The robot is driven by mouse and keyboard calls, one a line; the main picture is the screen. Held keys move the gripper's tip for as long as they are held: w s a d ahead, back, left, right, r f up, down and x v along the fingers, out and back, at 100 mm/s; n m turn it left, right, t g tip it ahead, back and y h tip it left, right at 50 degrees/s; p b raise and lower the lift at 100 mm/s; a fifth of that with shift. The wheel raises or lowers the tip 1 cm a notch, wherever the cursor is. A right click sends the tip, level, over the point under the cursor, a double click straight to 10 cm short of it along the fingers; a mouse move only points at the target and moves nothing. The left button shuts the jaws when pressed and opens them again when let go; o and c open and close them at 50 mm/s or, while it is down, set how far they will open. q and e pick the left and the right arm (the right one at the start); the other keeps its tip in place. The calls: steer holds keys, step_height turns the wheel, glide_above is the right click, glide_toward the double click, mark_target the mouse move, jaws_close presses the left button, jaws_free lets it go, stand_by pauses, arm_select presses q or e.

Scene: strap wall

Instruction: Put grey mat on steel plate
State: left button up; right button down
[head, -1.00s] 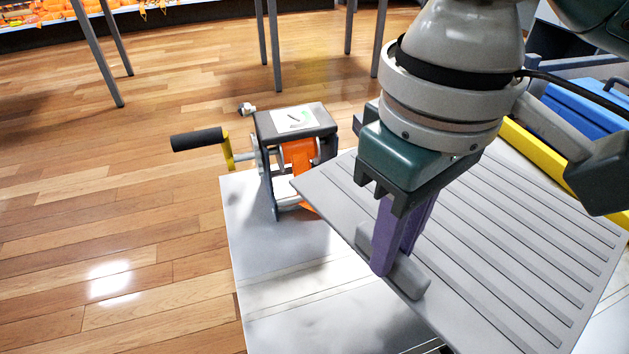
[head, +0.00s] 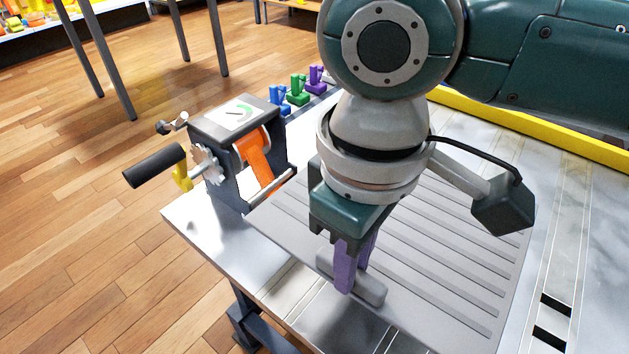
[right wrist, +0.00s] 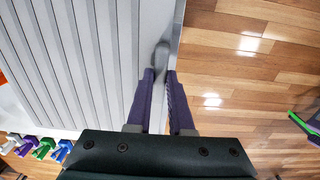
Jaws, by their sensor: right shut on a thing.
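The grey mat (head: 450,250) is a flat ribbed panel with a rounded grip bar (head: 372,290) at its near edge. My right gripper (head: 350,280) has its purple fingers shut on this bar. The right wrist view also shows the mat (right wrist: 95,60) and the gripper (right wrist: 160,75) at its edge. The pale steel plate (head: 195,218) shows around the mat. The mat lies over the plate, roughly level; I cannot tell whether it touches all along. My left gripper is not in view.
A ratchet winch (head: 225,130) with an orange strap and black crank handle (head: 155,165) stands at the plate's left corner, close to the mat. Blue, green and purple clips (head: 299,88) stand behind it. A yellow rail (head: 500,120) runs along the back. Slots (head: 555,305) lie at right.

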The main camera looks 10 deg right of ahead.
step_height(320, 180, down, 8)
steer(key=b, duration=0.3)
steer(key=shift+a+f, duration=0.1)
steer(key=shift+f, duration=0.05)
step_height(320, 180, down, 4)
steer(key=shift+f+b, duration=0.15)
steer(key=shift+b, duration=1.05)
steer(key=c, duration=0.8)
jaws_free()
